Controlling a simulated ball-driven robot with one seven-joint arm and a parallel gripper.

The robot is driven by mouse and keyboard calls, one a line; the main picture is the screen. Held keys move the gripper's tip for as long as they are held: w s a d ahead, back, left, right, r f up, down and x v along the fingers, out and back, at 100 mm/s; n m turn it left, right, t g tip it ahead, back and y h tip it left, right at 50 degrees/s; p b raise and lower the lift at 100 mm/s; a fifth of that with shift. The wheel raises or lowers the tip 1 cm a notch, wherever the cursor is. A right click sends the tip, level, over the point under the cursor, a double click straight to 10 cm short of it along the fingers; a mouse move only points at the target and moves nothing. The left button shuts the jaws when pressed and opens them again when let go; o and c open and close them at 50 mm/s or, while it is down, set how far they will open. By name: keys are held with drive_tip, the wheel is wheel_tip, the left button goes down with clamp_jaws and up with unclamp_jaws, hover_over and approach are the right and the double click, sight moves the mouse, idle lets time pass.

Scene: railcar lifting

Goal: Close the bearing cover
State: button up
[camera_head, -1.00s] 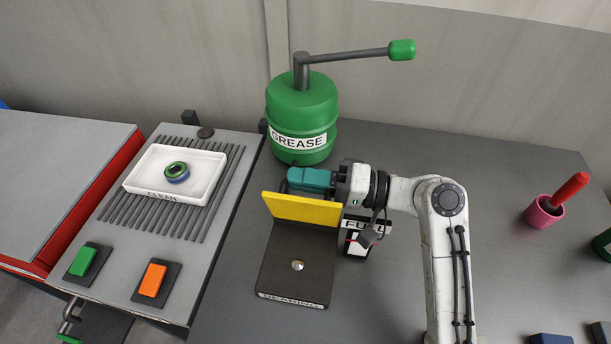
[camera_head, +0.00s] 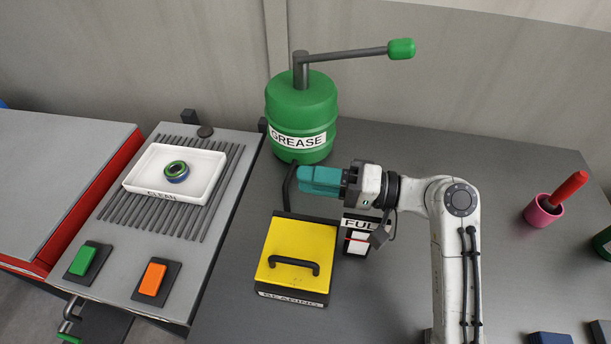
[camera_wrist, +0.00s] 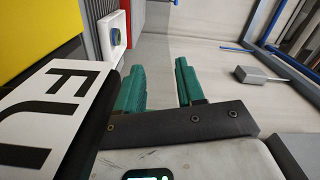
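The yellow bearing cover (camera_head: 297,244) lies flat over the dark bearing box (camera_head: 292,300), whose front edge carries the label BEARING. A black handle (camera_head: 293,265) is on the cover's top, near the front. Part of the yellow cover also shows at the upper left of the wrist view (camera_wrist: 32,25). My gripper (camera_head: 303,180) has teal fingers and is behind the box, apart from the cover. In the wrist view its fingers (camera_wrist: 160,70) are spread with nothing between them, so it is open.
A green grease drum (camera_head: 302,115) with a long lever stands behind. A box labelled FUL (camera_head: 358,238) is just right of the bearing box. A white tray (camera_head: 141,182) holding a ring is at left.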

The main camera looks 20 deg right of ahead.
drive_tip(key=p+v, duration=0.1)
drive_tip(key=v, duration=0.8)
idle(0.4)
